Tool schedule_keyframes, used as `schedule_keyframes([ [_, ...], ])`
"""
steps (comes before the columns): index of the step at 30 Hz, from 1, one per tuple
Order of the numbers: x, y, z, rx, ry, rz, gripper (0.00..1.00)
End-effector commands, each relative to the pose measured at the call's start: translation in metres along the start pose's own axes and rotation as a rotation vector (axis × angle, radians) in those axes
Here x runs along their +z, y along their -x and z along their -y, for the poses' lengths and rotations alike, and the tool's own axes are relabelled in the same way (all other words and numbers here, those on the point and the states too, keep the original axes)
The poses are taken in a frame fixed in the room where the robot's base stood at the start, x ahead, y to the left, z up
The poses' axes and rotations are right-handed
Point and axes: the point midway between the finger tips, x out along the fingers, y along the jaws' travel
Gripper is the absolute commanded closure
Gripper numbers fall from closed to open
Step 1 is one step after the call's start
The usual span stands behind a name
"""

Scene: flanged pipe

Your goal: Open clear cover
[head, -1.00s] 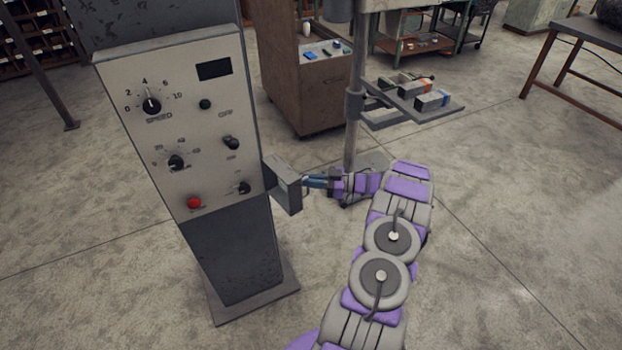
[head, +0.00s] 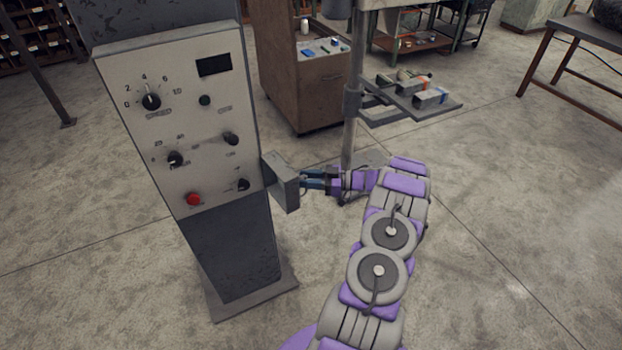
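I cannot make out a clear cover in the head view. A grey box (head: 280,184) sticks out from the right side of the control panel (head: 172,125). My gripper (head: 303,180) is at the right side of this box, with its dark blue fingers pointing left at it. The fingertips are at or very near the box's edge, and I cannot tell whether they touch it. The fingers are small here, so their opening and anything between them cannot be made out.
The panel stands on a dark pedestal (head: 235,250) with knobs and a red button (head: 194,199). Behind my gripper are a grey post (head: 350,135), a small tray (head: 440,105) with boxes and a brown cabinet (head: 300,75).

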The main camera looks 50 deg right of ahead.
Motion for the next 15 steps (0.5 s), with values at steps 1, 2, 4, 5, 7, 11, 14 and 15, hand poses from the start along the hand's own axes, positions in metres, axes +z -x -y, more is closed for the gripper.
schedule_keyframes([
  [1,0.0,0.001,0.0,0.0,0.0,0.0,0.65],
  [2,0.0,0.002,0.0,0.001,0.0,0.0,0.65],
  [4,0.0,0.007,-0.001,0.001,0.0,-0.002,0.65],
  [5,0.0,0.011,-0.002,0.001,-0.001,-0.003,0.65],
  [7,0.001,0.021,-0.003,0.001,-0.002,-0.004,0.65],
  [11,0.003,0.05,-0.006,0.006,-0.001,-0.002,0.65],
  [14,0.004,0.071,-0.006,0.002,-0.004,-0.004,0.65],
  [15,0.004,0.079,-0.006,0.003,-0.001,-0.002,0.65],
])
